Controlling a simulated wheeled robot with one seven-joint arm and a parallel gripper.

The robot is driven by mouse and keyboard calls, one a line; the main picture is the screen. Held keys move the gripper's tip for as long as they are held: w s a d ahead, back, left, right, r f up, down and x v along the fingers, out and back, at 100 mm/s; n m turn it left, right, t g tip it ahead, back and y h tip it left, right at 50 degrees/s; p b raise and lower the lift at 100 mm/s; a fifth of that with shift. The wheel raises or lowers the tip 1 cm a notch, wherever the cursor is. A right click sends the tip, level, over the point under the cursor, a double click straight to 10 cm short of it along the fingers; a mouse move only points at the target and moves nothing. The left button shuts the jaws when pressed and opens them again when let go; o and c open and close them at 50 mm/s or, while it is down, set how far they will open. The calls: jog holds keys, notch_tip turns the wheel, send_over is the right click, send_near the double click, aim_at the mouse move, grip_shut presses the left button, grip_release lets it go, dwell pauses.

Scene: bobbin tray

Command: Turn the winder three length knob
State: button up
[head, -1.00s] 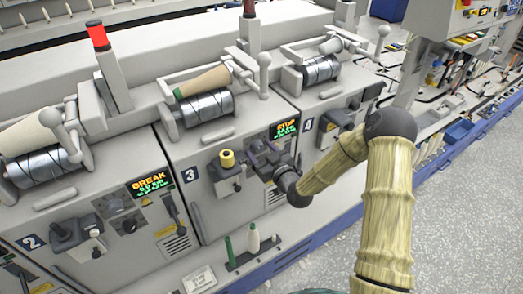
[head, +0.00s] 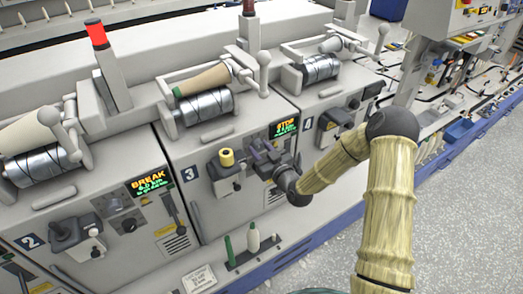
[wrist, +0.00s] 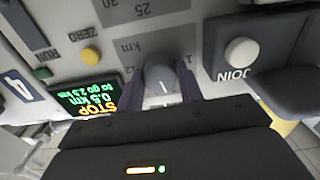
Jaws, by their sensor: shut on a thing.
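Winder three, marked by a 3 plate (head: 190,174), stands in the middle of the head view. Its screen (head: 285,127) reads STOP; in the wrist view the screen (wrist: 84,98) also shows 0.5 km and "to go 2.5 km". My gripper (wrist: 162,88) is shut on the knob, one dark finger on each side. In the head view my gripper (head: 264,155) is at the panel and hides the knob.
In the wrist view, a JOIN button (wrist: 241,53) lies right of the knob, a yellow ZERO button (wrist: 91,55) left. Winder two (head: 150,185) shows BREAK.

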jog(key=m+b, duration=0.1)
jog(key=m, duration=0.5)
jog(key=shift+d+m, duration=0.1)
jog(key=shift+m, duration=0.2)
jog(key=shift+w, duration=0.1)
dwell(0.3)
jog(key=o, duration=1)
jog(key=p+v, duration=0.4)
jog(key=v, duration=1.3)
jog(key=shift+d, duration=0.15)
